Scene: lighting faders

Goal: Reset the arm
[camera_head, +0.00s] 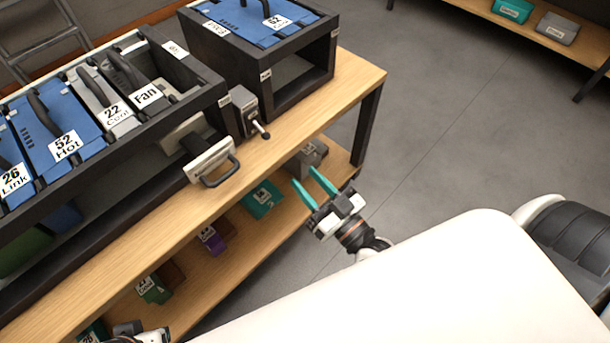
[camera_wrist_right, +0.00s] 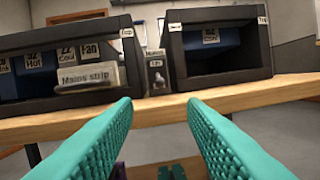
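My right gripper (camera_head: 302,175) is open and empty, its two teal fingers apart, in front of the table's front edge. In the right wrist view the open fingers (camera_wrist_right: 160,102) point toward the table edge, with nothing between them. At the bottom left of the head view, a white and black piece (camera_head: 148,335) looks like part of my left gripper. Its fingers cannot be made out.
The wooden table (camera_head: 345,85) bears a rack of blue and grey modules (camera_head: 65,145), a pale handled Mains strip (camera_head: 210,160), a small grey switch box (camera_head: 243,110) and an open black housing (camera_head: 300,75). Labelled blocks (camera_head: 262,198) lie on its lower shelf. Floor right is clear.

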